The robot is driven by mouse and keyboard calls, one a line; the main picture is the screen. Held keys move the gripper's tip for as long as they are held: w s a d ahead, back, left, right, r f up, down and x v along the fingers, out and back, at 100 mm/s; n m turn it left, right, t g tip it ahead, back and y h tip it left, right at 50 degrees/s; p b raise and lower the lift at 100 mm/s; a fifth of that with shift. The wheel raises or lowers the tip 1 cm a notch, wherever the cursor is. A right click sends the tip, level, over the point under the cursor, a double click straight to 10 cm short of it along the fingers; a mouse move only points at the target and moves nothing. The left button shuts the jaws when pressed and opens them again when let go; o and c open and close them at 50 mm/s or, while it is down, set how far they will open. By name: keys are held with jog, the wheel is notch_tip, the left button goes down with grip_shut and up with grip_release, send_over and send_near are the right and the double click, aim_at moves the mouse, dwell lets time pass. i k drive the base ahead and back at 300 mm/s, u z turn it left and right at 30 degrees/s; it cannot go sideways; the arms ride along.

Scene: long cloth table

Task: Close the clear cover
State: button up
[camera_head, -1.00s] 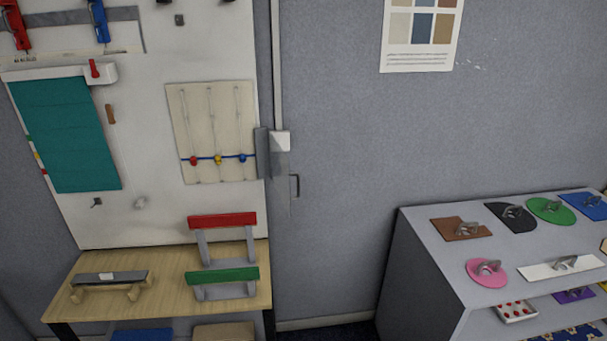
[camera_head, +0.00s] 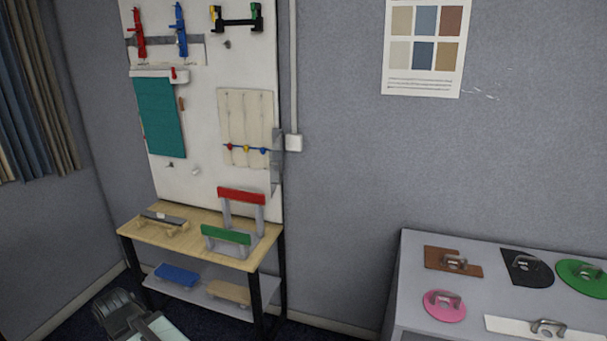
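I cannot make out the clear cover with certainty. A narrow grey upright piece (camera_head: 277,162) stands at the right edge of the white wall board (camera_head: 207,188), beside a small white box (camera_head: 294,143). It may be a see-through panel viewed nearly edge-on, but I cannot tell. Left of it is a beige panel (camera_head: 245,115) with red, yellow and blue knobs along a blue line. A dark grey mechanical part at the bottom left looks like my arm. No gripper fingertips can be made out.
A wooden bench (camera_head: 190,240) stands below the board, with red-topped (camera_head: 241,195) and green-topped (camera_head: 225,234) frames on it. A grey cabinet (camera_head: 405,270) with handled coloured plates stands at the right. Dark floor (camera_head: 75,312) shows at the lower left. Curtains (camera_head: 40,95) hang at the far left.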

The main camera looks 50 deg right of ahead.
aim_at(278, 164)
jog(key=z, duration=0.05)
jog(key=k, duration=0.25)
jog(key=z, duration=1.35)
jog(key=i, duration=0.55)
jog(key=u, duration=0.65)
jog(key=k, duration=0.85)
jog(key=u, duration=0.3)
jog(key=i, duration=1.2)
jog(key=z, duration=0.05)
